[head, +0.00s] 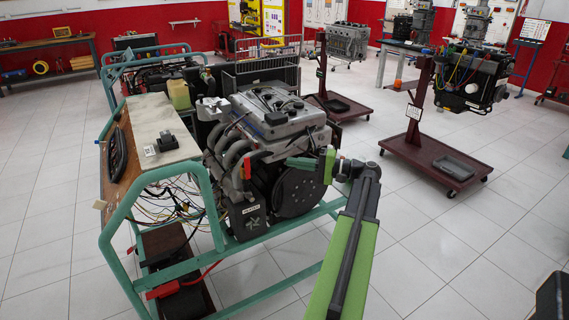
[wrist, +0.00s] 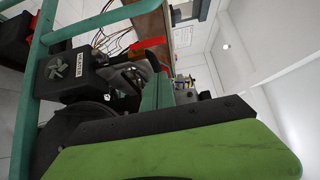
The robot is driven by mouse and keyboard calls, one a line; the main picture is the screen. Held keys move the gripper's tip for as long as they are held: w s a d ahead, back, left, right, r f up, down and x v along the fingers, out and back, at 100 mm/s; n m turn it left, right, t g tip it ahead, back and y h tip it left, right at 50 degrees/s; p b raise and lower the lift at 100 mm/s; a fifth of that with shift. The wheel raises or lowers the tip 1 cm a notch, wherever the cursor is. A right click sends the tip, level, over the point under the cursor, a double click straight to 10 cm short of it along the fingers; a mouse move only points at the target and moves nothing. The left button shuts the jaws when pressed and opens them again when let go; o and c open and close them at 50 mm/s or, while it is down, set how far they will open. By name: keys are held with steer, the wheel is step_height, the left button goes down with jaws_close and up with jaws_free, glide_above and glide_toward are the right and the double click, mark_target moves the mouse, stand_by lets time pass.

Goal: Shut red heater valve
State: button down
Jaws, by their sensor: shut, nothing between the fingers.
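The red heater valve (head: 247,168) shows in the head view as a small upright red handle on the engine's front side, above the black heater box (head: 248,217). In the wrist view, which is turned sideways, the red handle (wrist: 148,43) lies beyond my fingers, and the heater box (wrist: 70,70) with its fan emblem is at left. My gripper (head: 290,162) is shut and empty, to the right of the handle in the head view, pointing left in front of the engine. In the wrist view its green fingertips (wrist: 157,88) appear apart from the handle. Contact is not visible.
The engine (head: 275,115) sits in a teal frame (head: 215,205) with a black pulley wheel (head: 298,192) below my gripper. Loose wires (head: 170,205) hang at left. A maroon stand (head: 430,155) stands at right, with open tiled floor around it.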

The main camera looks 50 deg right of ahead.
mark_target(247, 168)
steer(key=w+a, duration=0.7)
steer(key=w, duration=0.2)
